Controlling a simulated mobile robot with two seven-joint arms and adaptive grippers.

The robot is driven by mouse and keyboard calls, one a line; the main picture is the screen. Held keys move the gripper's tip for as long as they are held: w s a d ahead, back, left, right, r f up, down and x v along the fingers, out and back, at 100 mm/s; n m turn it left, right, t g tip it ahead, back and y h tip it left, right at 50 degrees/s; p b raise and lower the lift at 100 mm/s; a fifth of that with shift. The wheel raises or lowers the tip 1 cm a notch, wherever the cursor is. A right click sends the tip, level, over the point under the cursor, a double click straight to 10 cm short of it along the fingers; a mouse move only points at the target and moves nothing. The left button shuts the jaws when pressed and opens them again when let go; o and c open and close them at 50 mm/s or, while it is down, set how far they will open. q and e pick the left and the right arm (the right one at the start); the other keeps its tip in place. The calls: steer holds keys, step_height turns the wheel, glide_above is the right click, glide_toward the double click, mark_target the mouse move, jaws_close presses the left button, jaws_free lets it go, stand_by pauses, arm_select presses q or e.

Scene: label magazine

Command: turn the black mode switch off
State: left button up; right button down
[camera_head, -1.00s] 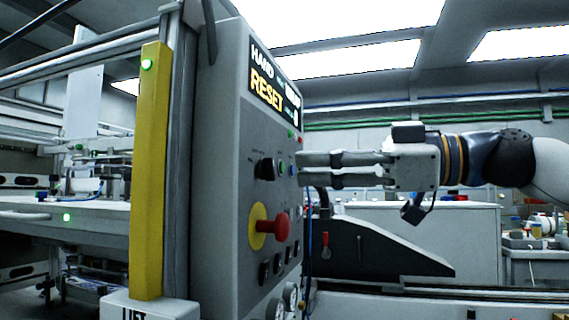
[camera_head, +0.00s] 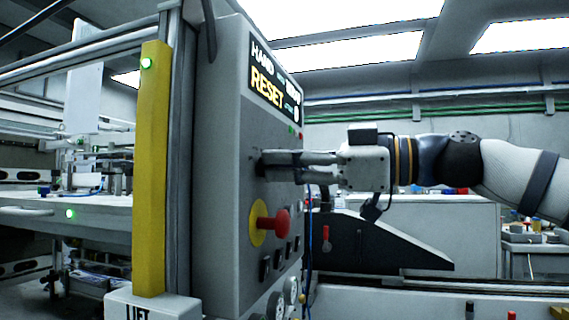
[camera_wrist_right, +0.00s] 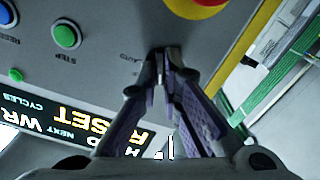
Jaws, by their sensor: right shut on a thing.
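The black mode switch (camera_head: 261,163) is on the grey control panel (camera_head: 225,150), mostly hidden behind my right fingers. My right gripper (camera_head: 268,163) reaches in from the right with its fingers level and is shut on the switch at the panel face. In the right wrist view my fingertips (camera_wrist_right: 163,52) meet close against the panel and cover the switch, so its setting cannot be read. My left gripper is not in view.
A red emergency button (camera_head: 281,223) on a yellow ring stands out just below my right gripper. A lit display reading RESET (camera_head: 268,88) is above. Green buttons (camera_wrist_right: 66,37) show in the wrist view. A yellow post (camera_head: 150,170) stands left of the panel.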

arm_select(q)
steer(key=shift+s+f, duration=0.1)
arm_select(e)
steer(key=shift+w+f+n+b, duration=0.1)
steer(key=shift+f+n+b, duration=0.1)
steer(key=shift+n+b, duration=0.5)
steer(key=shift+n, duration=1)
steer(key=n+b, duration=0.1)
steer(key=n, duration=0.2)
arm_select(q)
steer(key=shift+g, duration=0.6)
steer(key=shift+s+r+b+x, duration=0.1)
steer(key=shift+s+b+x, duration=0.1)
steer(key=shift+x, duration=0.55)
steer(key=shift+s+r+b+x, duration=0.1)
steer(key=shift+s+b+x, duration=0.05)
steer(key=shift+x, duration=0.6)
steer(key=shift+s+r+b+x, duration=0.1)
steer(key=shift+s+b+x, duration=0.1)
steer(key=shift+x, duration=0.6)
arm_select(e)
steer(key=shift+s+r+n, duration=0.1)
steer(key=shift+s+n, duration=0.1)
steer(key=shift+n, duration=1)
steer(key=c, duration=1.8)
jaws_free()
steer(key=shift+o, duration=0.2)
